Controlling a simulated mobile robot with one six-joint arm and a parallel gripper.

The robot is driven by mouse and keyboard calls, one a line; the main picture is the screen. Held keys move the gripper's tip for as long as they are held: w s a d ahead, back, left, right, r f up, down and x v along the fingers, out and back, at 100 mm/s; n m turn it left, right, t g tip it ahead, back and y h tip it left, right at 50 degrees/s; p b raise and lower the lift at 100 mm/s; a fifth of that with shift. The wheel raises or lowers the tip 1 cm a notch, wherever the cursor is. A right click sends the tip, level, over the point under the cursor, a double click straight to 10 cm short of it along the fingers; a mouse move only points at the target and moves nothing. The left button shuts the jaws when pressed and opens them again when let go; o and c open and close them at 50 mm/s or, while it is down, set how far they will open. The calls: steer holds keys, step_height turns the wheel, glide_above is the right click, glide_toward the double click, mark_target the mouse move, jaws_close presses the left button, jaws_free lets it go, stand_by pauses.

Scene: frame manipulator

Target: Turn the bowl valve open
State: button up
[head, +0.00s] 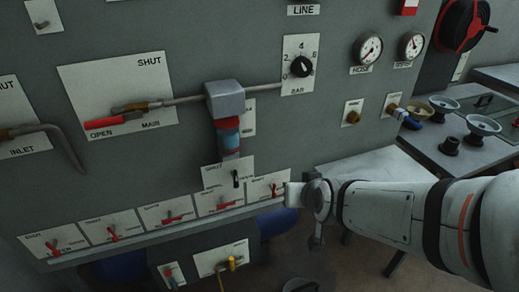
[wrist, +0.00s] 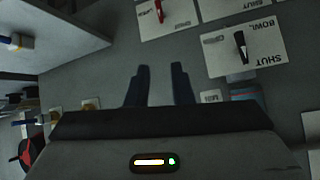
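The bowl valve is a small black lever (wrist: 241,47) on a white plate (wrist: 260,60) marked BOWL and SHUT, upside down in the wrist view. In the head view the black lever (head: 236,178) stands about upright on its plate below the glass bowl. Its end points towards the SHUT marking. My gripper's two dark fingers (wrist: 161,85) are apart and empty in the wrist view, with the lever off to their right. In the head view my gripper (head: 317,200) is right of the lever and not touching it; its fingertips are hard to make out.
A row of red-lever valves (head: 167,219) runs along the panel bottom above a ledge. The glass bowl (head: 228,138) hangs above the lever. A main valve (head: 115,121) with a red handle is at upper left. A bench (head: 440,155) stands at right.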

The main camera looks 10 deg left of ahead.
mark_target(236, 176)
steer(key=s+a+f+n+t+y+b, duration=0.1)
steer(key=a+f+t+y+b, duration=0.2)
steer(key=a, duration=0.4)
steer(key=s+a+f+t+b, duration=0.1)
steer(key=a+t+b, duration=0.25)
steer(key=a, duration=0.45)
steer(key=shift+t, duration=0.45)
steer(key=x, duration=0.5)
steer(key=p+x, duration=0.1)
steer(key=x, duration=0.1)
steer(key=shift+w+r, duration=0.35)
steer(key=shift+w, duration=0.15)
jaws_close()
